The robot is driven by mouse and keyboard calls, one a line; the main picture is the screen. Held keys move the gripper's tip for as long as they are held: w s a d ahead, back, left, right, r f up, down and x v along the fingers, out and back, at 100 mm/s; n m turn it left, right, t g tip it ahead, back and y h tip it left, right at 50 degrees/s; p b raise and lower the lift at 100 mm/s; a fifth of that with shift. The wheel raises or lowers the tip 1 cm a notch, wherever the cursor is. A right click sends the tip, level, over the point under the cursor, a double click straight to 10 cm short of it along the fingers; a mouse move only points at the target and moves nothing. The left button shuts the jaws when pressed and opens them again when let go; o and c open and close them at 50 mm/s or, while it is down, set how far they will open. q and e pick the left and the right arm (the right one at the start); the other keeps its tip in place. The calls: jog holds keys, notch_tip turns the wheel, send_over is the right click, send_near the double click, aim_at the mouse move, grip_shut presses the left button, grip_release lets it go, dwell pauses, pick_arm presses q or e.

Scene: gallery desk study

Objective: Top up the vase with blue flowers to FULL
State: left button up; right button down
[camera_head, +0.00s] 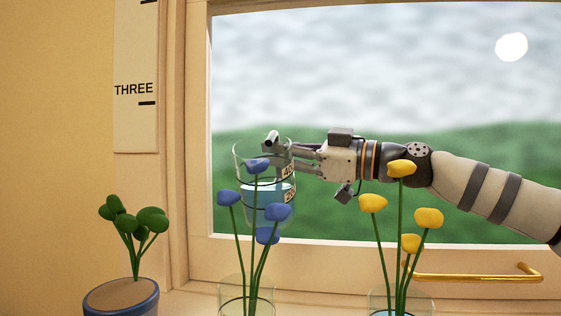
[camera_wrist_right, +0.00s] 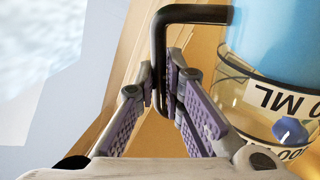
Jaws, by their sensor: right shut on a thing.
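The vase with blue flowers (camera_head: 232,289) is clear glass, at the bottom of the head view and cut off by its edge. Its blue flowers (camera_head: 257,165) rise on green stems in front of the jug; one also shows in the wrist view (camera_wrist_right: 290,131). Its water level and any FULL mark cannot be made out. A clear jug (camera_head: 243,157) with bluish water and white ML labels is held up behind the flowers, roughly upright. My right gripper (camera_head: 294,155) is shut on the jug's dark handle (camera_wrist_right: 196,14). My left gripper is out of view.
A vase with yellow flowers (camera_head: 372,300) stands to the right. A potted green plant (camera_head: 120,298) stands at the left. A window with a brass handle (camera_head: 478,278) is behind. A wall strip (camera_head: 135,120) reads THREE.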

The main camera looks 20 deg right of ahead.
aim_at(276, 133)
jog(key=shift+s+a+r+n+b, duration=0.15)
jog(key=shift+s+r+n, duration=0.05)
jog(key=shift+r+n, duration=0.75)
jog(key=shift+s+a+r+n+b, duration=0.1)
jog(key=shift+s+r+n+b, duration=0.1)
jog(key=shift+r+n, duration=0.7)
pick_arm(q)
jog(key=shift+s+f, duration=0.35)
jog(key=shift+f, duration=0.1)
pick_arm(e)
jog(key=shift+s+a+r+n+y, duration=0.2)
jog(key=shift+s+r+n+y, duration=0.1)
jog(key=shift+r+n, duration=0.25)
jog(key=shift+s+a+r+n+y, duration=0.15)
jog(key=shift+r+n+y, duration=0.15)
jog(key=shift+r, duration=0.4)
jog(key=shift+r, duration=0.1)
jog(key=shift+s+a+r+n, duration=0.1)
jog(key=shift+s+r+n, duration=0.1)
jog(key=shift+r+n, duration=0.1)
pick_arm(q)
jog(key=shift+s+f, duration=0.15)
pick_arm(e)
jog(key=shift+s+a+r+n, duration=0.15)
jog(key=shift+s+r+n, duration=0.05)
jog(key=shift+r+n, duration=0.1)
